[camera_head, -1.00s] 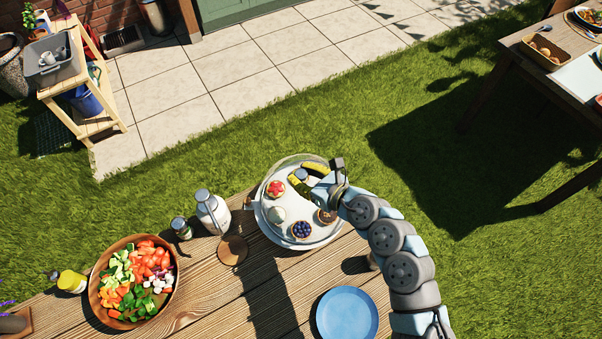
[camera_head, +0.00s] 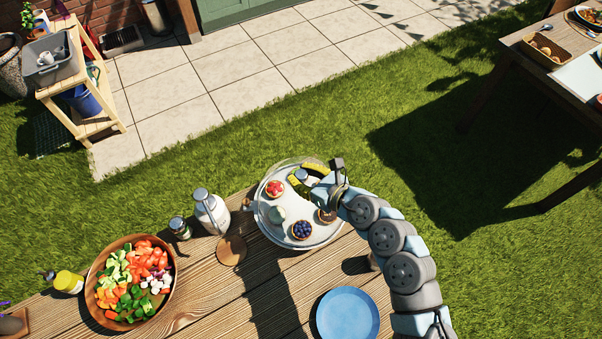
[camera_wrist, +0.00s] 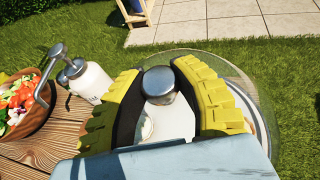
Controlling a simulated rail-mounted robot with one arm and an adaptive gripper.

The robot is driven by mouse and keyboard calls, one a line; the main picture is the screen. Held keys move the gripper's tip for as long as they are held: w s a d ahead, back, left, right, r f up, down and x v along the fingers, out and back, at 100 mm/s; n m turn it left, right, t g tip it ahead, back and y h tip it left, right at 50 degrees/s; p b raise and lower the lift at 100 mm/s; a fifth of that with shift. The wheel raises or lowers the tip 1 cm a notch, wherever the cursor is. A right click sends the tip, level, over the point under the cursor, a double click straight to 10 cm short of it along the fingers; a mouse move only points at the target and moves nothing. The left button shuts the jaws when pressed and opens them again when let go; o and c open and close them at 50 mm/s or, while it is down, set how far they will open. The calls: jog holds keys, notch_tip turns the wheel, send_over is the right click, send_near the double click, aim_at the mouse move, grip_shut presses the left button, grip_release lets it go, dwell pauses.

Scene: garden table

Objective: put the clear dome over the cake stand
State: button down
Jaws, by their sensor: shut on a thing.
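The cake stand (camera_head: 274,228) is a round pale plate with several small tarts on it, near the table's far edge. The clear dome (camera_head: 283,166) is see-through and shows as a faint rim over the tarts. In the wrist view the dome (camera_wrist: 238,72) spreads out below my fingers. Its metal knob (camera_wrist: 158,85) is between the yellow finger pads. My gripper (camera_head: 304,180) is shut on the knob, above the stand. The dome looks to be over or on the stand; whether its rim touches the plate all round I cannot tell.
A white pump bottle (camera_head: 211,212), a small jar (camera_head: 180,228) and a round wooden piece (camera_head: 231,250) stand left of the stand. A salad bowl (camera_head: 98,304) is further left. A blue plate (camera_head: 347,313) lies in front. Bare planks lie between.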

jog(key=c, duration=0.7)
grip_release()
jog(key=shift+c, duration=0.2)
jog(key=v, duration=1.2)
